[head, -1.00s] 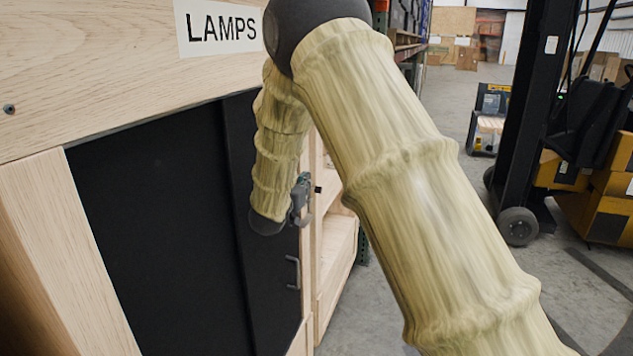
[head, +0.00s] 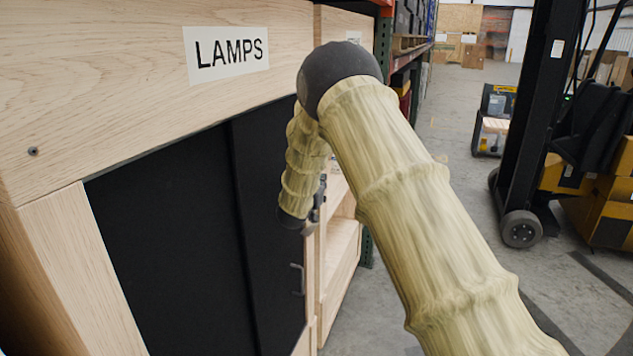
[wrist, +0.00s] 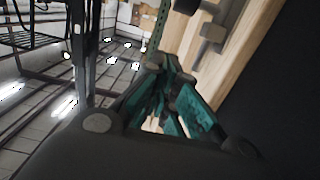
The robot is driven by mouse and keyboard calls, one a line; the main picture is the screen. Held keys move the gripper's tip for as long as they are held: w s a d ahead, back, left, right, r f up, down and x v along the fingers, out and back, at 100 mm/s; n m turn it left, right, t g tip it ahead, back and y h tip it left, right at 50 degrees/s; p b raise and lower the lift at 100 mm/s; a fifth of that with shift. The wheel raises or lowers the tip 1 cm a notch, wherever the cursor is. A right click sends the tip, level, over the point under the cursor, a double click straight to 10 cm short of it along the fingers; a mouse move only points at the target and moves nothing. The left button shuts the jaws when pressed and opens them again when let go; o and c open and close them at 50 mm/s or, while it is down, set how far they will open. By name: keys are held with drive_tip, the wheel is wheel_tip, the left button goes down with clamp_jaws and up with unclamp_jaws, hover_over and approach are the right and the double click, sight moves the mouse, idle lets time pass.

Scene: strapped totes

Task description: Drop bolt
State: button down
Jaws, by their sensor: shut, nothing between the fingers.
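A grey bolt-like fitting (wrist: 211,40) sits on the pale wooden frame in the upper right of the wrist view. I cannot tell its exact position along its travel. My gripper (wrist: 166,82) shows with teal fingers close together and nothing between them. It is beside the fitting, with a gap between them in the picture. In the head view my gripper (head: 314,213) is small and mostly hidden behind my arm, at the right edge of the black door panel (head: 180,235). A dark pull handle (head: 298,280) is lower on that panel.
The wooden cabinet front carries a LAMPS label (head: 226,54). Wooden shelving (head: 340,255) stands beyond the panel. A forklift (head: 560,150) is at the right. Grey floor (head: 450,165) lies open between shelving and forklift.

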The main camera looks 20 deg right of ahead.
drive_tip(key=f, duration=0.1)
drive_tip(key=f+p, duration=0.1)
drive_tip(key=f, duration=0.1)
drive_tip(key=shift+w+d+f, duration=0.15)
drive_tip(key=shift+w+f, duration=0.05)
drive_tip(key=shift+f, duration=0.05)
idle(0.4)
wheel_tip(320, 180, down, 3)
drive_tip(key=shift+f+b, duration=0.15)
drive_tip(key=shift+b, duration=1.1)
